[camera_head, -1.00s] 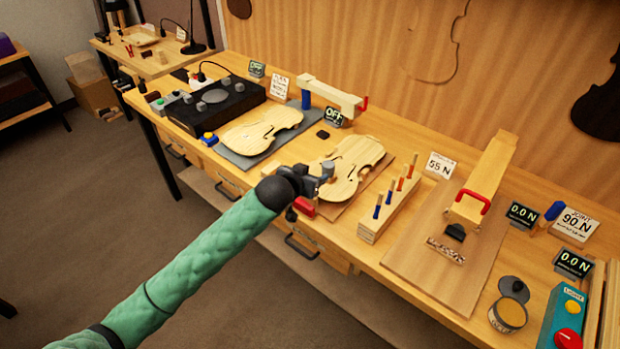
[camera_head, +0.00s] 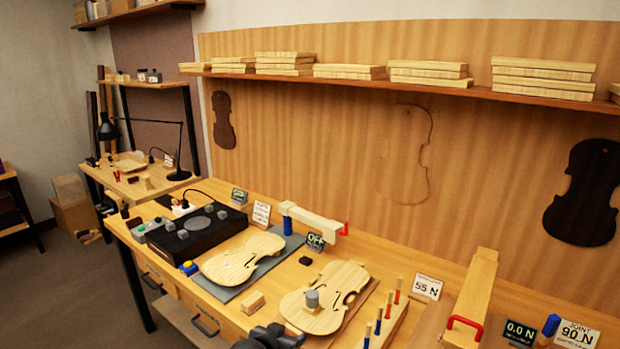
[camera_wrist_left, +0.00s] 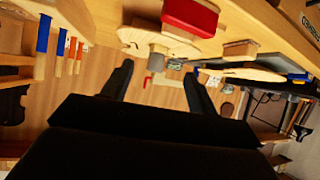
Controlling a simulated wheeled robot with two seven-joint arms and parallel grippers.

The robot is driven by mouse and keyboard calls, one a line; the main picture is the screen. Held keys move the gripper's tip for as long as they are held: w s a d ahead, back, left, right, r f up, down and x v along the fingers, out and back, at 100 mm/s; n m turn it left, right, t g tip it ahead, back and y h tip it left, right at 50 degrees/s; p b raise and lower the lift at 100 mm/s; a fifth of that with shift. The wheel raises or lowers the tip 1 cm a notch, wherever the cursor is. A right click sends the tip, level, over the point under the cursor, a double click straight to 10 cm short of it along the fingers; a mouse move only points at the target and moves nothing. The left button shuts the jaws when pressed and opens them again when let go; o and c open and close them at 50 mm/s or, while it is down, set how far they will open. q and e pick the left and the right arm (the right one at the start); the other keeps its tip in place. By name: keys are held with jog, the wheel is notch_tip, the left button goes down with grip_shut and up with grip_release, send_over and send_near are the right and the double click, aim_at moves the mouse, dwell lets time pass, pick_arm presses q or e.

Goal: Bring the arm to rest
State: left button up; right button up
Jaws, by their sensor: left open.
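My left gripper (camera_head: 272,338) shows only at the bottom edge of the head view, in front of the bench edge and below the nearer violin plate (camera_head: 325,295). In the left wrist view its two dark fingers (camera_wrist_left: 158,82) stand apart with nothing between them. A grey cylinder (camera_head: 312,299) stands on that violin plate. A second violin plate (camera_head: 243,256) lies on a grey board to the left. My right gripper is in neither view.
The bench holds a black box with knobs (camera_head: 195,232), a wooden clamp arm (camera_head: 312,217), a peg rack (camera_head: 385,325) and a small wood block (camera_head: 252,302). A shelf (camera_head: 400,78) with stacked boards runs along the back wall. Dark floor lies free at left.

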pick_arm(q)
jog(key=s+a+f+n+g+y, duration=0.15)
jog(key=s+a+f, duration=0.3)
jog(key=s, duration=0.65)
jog(key=s+a+f+g+y, duration=0.1)
jog(key=s+a+f+g, duration=0.4)
jog(key=s, duration=0.7)
jog(key=s+a+f+n+g+y, duration=0.1)
jog(key=s+a+f+y, duration=0.15)
jog(key=s+a, duration=0.6)
jog(key=d+f+b, duration=0.1)
jog(key=d+f, duration=0.1)
jog(key=f, duration=1.2)
jog(key=d+f+b, duration=0.1)
jog(key=d+f, duration=0.1)
jog(key=f, duration=1.1)
jog(key=s+f, duration=0.4)
jog(key=f, duration=0.8)
jog(key=s+f+g+b, duration=0.1)
jog(key=s+f, duration=0.3)
jog(key=f, duration=0.8)
jog(key=shift+s+d+f+h, duration=0.25)
jog(key=shift+d+f+h, duration=0.05)
jog(key=shift+f+h, duration=0.1)
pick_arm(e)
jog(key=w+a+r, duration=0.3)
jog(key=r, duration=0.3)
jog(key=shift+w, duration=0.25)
